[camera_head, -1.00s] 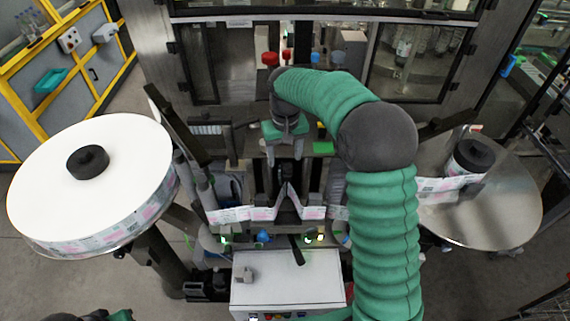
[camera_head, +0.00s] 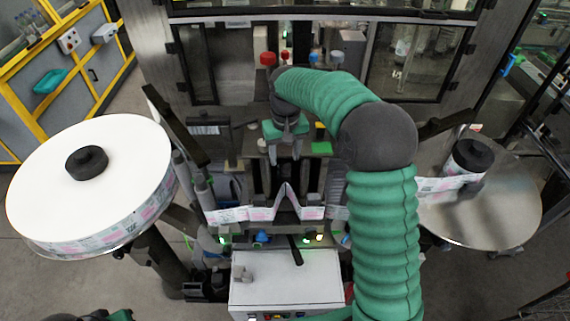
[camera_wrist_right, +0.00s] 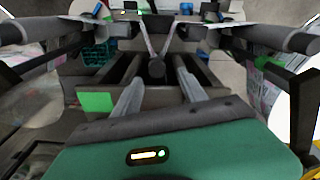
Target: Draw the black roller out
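The black roller (camera_wrist_right: 156,69) shows in the right wrist view as a dark round end between and beyond the two fingertips, with the label web in a V behind it. My right gripper (camera_wrist_right: 158,80) is open, its grey fingers on either side of the roller end, with a gap visible on both sides. In the head view my right gripper (camera_head: 285,152) points down over the middle of the labeller, just behind the peak of the web (camera_head: 287,190). The roller is hard to make out there among dark parts. Only a bit of my left arm shows at bottom left.
A large white label reel (camera_head: 125,165) stands at left, and a metal disc (camera_head: 490,215) with a black hub at right. A white control box (camera_head: 285,285) with a black lever (camera_head: 295,248) is in front. Posts and dark guide bars crowd both sides of the gripper.

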